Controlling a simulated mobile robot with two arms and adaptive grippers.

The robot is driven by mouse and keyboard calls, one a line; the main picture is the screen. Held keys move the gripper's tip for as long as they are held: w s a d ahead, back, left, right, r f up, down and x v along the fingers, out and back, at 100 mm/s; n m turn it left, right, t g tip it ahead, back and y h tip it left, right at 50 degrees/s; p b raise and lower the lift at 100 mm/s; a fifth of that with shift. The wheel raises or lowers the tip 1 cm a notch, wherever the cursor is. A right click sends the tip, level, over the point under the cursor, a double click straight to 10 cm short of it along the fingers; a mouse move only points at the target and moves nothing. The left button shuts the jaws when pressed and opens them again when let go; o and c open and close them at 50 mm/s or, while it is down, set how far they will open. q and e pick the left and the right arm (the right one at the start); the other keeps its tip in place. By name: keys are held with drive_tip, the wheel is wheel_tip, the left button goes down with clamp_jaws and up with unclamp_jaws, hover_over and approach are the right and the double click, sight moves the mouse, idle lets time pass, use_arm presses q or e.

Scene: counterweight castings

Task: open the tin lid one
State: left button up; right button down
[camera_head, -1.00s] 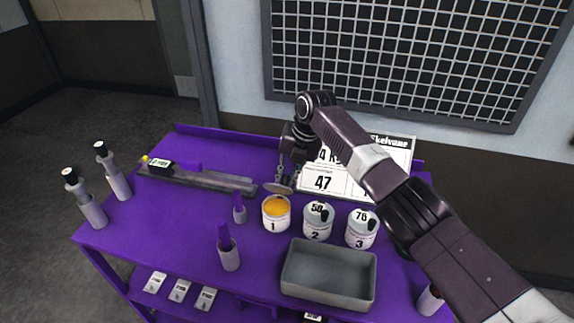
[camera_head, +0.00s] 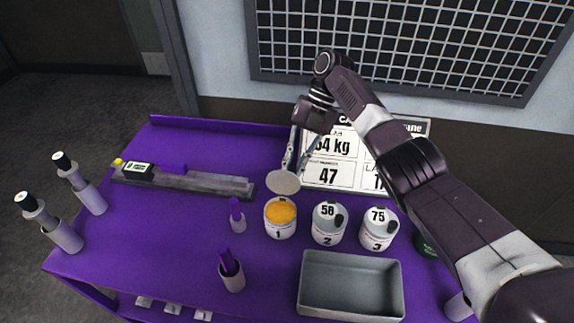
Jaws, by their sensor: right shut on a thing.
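Tin 1 (camera_head: 280,226) is a white tin marked "1" on the purple table, open at the top with yellow-orange contents showing. My right gripper (camera_head: 290,169) is behind and above it, its fingers pointing down, shut on a round grey lid (camera_head: 283,182). The lid is tilted towards the camera, just behind the tin's rim and apart from it as far as I can tell. Tin 2 (camera_head: 326,237), with "58" on its lid, and tin 3 (camera_head: 376,242), with "75", stand to the right with lids on. My left gripper is not in view.
A grey tray (camera_head: 350,312) stands in front of tins 2 and 3. A white board (camera_head: 340,147) with figures stands behind. A grey rail with a small display (camera_head: 200,184) lies at the left. Small holders stand left of tin 1. The table's left middle (camera_head: 150,230) is clear.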

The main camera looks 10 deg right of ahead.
drive_tip(key=shift+f, duration=0.2)
drive_tip(key=c, duration=1.8)
unclamp_jaws()
drive_tip(key=shift+c, duration=0.2)
drive_tip(key=shift+r, duration=0.15)
wheel_tip(320, 180, up, 10)
drive_tip(key=shift+f, duration=0.1)
